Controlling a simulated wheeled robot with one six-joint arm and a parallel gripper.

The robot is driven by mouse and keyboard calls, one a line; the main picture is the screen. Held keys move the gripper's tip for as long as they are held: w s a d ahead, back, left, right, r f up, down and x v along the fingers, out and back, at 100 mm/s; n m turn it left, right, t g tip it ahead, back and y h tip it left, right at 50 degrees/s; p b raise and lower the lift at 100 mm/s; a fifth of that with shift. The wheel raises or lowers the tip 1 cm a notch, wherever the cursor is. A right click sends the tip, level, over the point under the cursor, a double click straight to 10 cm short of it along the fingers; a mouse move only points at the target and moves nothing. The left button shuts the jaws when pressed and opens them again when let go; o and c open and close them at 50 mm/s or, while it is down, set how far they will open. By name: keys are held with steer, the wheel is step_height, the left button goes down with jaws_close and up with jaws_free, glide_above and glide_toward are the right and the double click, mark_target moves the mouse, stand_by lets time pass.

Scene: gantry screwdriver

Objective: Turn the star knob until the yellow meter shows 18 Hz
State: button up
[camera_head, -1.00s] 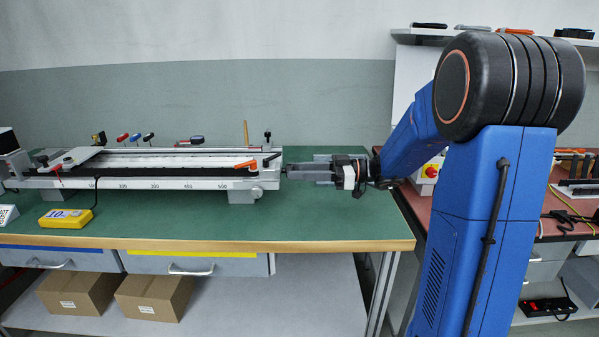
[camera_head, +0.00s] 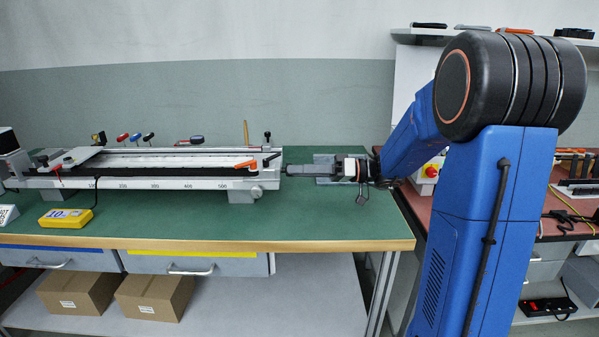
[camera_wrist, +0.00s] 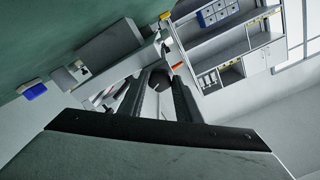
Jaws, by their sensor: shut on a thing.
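The yellow meter (camera_head: 66,218) lies on the green bench at the left, with a cable running up to the rail unit (camera_head: 190,183). Its display seems to begin with 10, but the rest is too small to read. My gripper (camera_head: 287,170) reaches in from the right, level with the right end of the rail unit. In the wrist view, my gripper (camera_wrist: 166,76) is shut on the dark star knob (camera_wrist: 158,77). The fingers hide most of the knob, and I cannot make out its lobes in the head view.
A grey block (camera_head: 323,160) stands on the bench behind my gripper. Small coloured tools (camera_head: 136,137) lie behind the rail. The green bench top (camera_head: 260,226) is clear in front. A red bench (camera_head: 530,205) stands to the right.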

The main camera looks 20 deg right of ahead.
steer(key=m, duration=0.7)
steer(key=shift+r, duration=0.1)
stand_by(0.4)
steer(key=o, duration=1.1)
steer(key=shift+c, duration=0.2)
steer(key=v, duration=0.7)
steer(key=shift+d, duration=0.25)
steer(key=shift+s, duration=0.1)
